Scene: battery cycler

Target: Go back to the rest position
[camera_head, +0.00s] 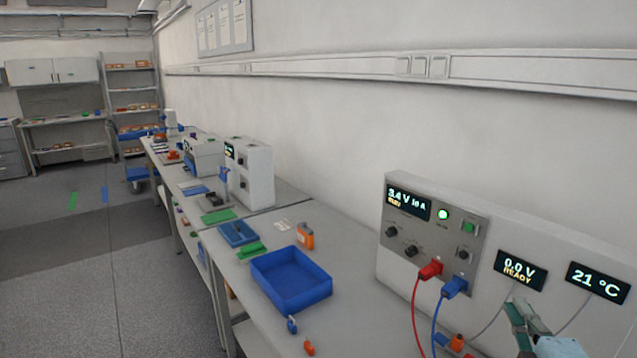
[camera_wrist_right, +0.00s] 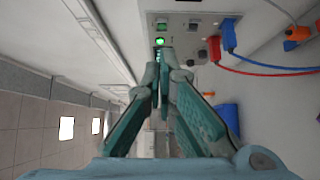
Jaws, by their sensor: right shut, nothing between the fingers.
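My right gripper (camera_head: 522,310) is at the lower right of the head view, in front of the battery cycler (camera_head: 432,232) and above the bench. In the right wrist view the right gripper (camera_wrist_right: 158,62) has its fingertips together with nothing between them. The cycler's panel (camera_wrist_right: 190,30) shows beyond the fingertips, with a lit green light. A red plug (camera_head: 430,270) and a blue plug (camera_head: 455,287) sit in the cycler's front, with cables hanging down. My left gripper is not in view.
A blue tray (camera_head: 291,281) stands on the bench, with an orange block (camera_head: 305,236) behind it. Small blue and orange items lie near the front edge. A white wall is behind the bench. Open floor (camera_head: 60,285) lies to the left.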

